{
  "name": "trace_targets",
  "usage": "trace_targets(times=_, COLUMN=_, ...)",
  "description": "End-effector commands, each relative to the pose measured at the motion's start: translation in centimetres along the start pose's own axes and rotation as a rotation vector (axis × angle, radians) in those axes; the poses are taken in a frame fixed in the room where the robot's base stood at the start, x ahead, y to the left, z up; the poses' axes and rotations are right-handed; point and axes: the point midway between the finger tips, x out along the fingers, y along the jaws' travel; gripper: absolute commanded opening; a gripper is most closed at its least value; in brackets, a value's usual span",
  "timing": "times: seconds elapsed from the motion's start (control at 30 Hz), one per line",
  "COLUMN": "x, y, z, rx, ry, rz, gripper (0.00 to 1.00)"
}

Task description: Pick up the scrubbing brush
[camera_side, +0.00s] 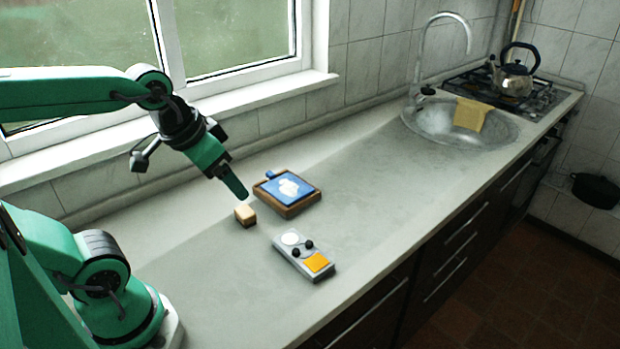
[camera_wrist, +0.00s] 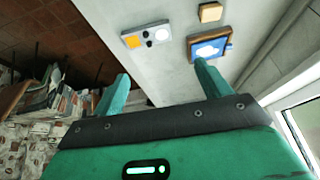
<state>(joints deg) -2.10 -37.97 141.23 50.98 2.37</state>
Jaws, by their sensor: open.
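I see nothing that I can clearly tell is a scrubbing brush. A small tan block (camera_side: 245,215) sits on the counter; it also shows at the top of the wrist view (camera_wrist: 210,12). Its underside is hidden, and I cannot tell whether it has bristles. My gripper (camera_side: 240,193) is above the counter near the block in the side view. In the wrist view my gripper (camera_wrist: 162,86) has its two green fingers wide apart, with nothing between them.
A wood-framed blue board with a white shape (camera_side: 287,190) lies behind and right of the block. A grey device with an orange panel (camera_side: 303,256) lies in front. The sink (camera_side: 425,140), yellow cloth (camera_side: 469,114) and kettle (camera_side: 515,80) are farther right. The counter between is clear.

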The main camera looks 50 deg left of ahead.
Motion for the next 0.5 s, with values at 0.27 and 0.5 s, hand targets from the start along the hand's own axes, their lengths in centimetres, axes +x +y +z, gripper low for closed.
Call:
trace_targets(times=0.27, x=3.0, y=-2.5, z=-2.3, rx=0.012, ry=-0.1, rz=-0.025, gripper=0.76)
trace_targets(times=0.5, x=6.4, y=-5.1, z=-3.7, rx=0.023, ry=-0.19, rz=-0.033, gripper=0.76)
